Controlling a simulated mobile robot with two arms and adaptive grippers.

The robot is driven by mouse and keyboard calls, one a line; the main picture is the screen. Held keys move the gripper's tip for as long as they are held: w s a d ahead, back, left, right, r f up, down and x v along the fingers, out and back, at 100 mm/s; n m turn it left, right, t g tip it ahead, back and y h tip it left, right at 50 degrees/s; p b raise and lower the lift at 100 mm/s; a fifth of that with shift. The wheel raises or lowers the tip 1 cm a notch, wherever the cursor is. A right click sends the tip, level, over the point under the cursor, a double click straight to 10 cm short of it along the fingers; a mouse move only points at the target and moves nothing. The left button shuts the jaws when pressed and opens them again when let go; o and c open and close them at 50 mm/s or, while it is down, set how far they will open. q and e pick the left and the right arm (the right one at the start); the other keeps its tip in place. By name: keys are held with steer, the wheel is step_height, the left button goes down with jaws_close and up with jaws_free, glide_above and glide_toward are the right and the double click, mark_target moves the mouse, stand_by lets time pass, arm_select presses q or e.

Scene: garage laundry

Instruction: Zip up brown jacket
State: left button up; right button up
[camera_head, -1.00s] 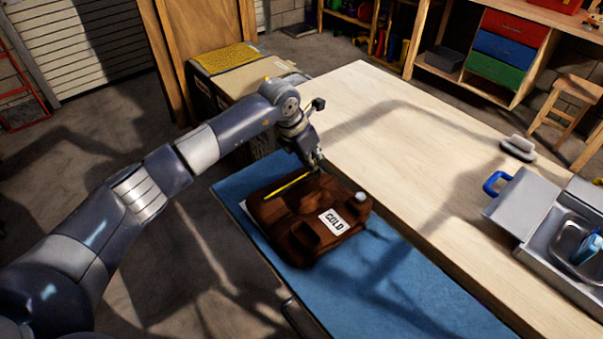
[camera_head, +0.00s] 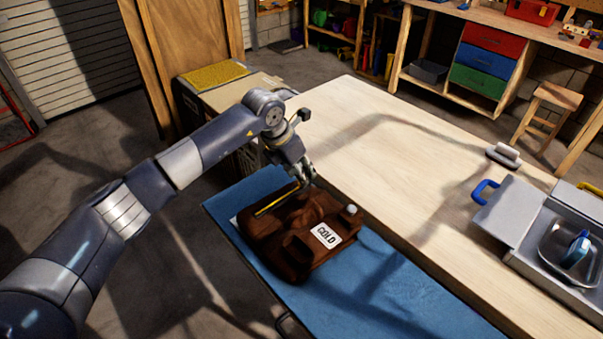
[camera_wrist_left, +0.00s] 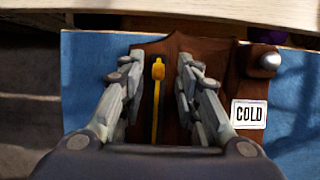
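The brown jacket (camera_head: 297,262) lies folded on a blue mat, with a white label reading "COLD" (camera_head: 326,235) on it. A yellow zipper strip (camera_head: 277,198) runs along its upper left part. In the left wrist view the yellow zipper (camera_wrist_left: 155,105) has a wider pull (camera_wrist_left: 158,69) at its far end. My left gripper (camera_head: 303,183) is over the jacket's far edge, near the zipper's upper end. In the left wrist view its fingers (camera_wrist_left: 158,85) are apart, one on each side of the zipper pull, with a gap to it. My right gripper is not in view.
The blue mat (camera_head: 400,300) has bare room right of the jacket. A long pale wooden table (camera_head: 400,165) runs alongside. A grey sink unit (camera_head: 515,205) with a blue handle stands at the right. A small white knob (camera_head: 351,209) sits at the jacket's right corner.

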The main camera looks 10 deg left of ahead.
arm_select(q)
steer(key=v, duration=1)
steer(key=shift+s, duration=0.15)
steer(key=shift+r, duration=0.1)
